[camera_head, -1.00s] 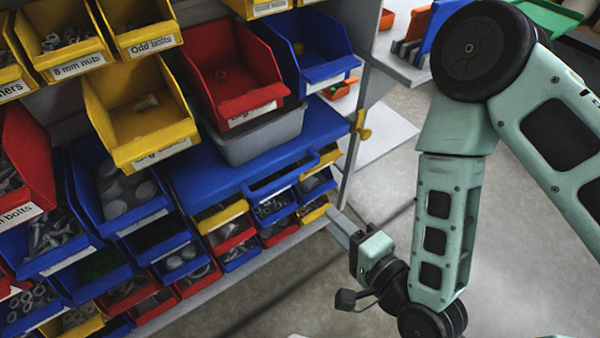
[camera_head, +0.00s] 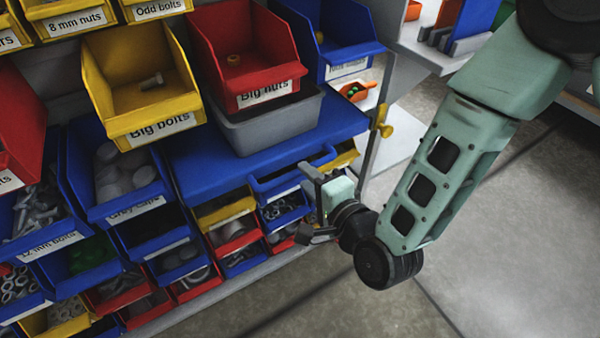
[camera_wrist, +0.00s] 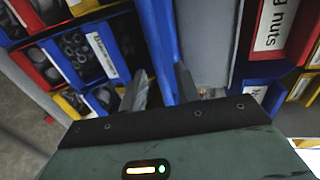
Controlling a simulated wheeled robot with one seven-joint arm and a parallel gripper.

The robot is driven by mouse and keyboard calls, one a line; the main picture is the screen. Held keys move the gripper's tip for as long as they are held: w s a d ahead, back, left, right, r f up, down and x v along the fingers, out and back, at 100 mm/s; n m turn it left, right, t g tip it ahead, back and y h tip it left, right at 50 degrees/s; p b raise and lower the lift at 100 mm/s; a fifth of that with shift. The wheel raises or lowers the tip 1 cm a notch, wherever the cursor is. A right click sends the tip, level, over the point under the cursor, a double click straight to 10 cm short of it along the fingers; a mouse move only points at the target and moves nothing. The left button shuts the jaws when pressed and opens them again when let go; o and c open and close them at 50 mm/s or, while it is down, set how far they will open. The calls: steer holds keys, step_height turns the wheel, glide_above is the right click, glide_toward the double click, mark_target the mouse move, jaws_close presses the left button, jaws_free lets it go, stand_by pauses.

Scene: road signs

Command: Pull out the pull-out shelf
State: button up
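The pull-out shelf (camera_head: 225,160) is a flat blue board in the rack, with a blue handle bar (camera_head: 285,180) along its front edge. A grey bin with a red bin labelled "Big nuts" stands above it. My gripper (camera_head: 312,172) is at the right part of this front edge. In the wrist view my gripper (camera_wrist: 162,85) has its two fingers apart, on either side of a blue edge (camera_wrist: 162,45) of the shelf. I cannot tell whether either finger touches it.
Small drawers (camera_head: 235,235) with hardware sit just below the shelf. A yellow bin (camera_head: 150,110) and the red bin (camera_head: 240,50) are above. A yellow knob (camera_head: 386,130) sticks out from the rack's right post. The floor (camera_head: 500,250) in front is free.

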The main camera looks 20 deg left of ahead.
steer(key=shift+x, duration=1.95)
jaws_close()
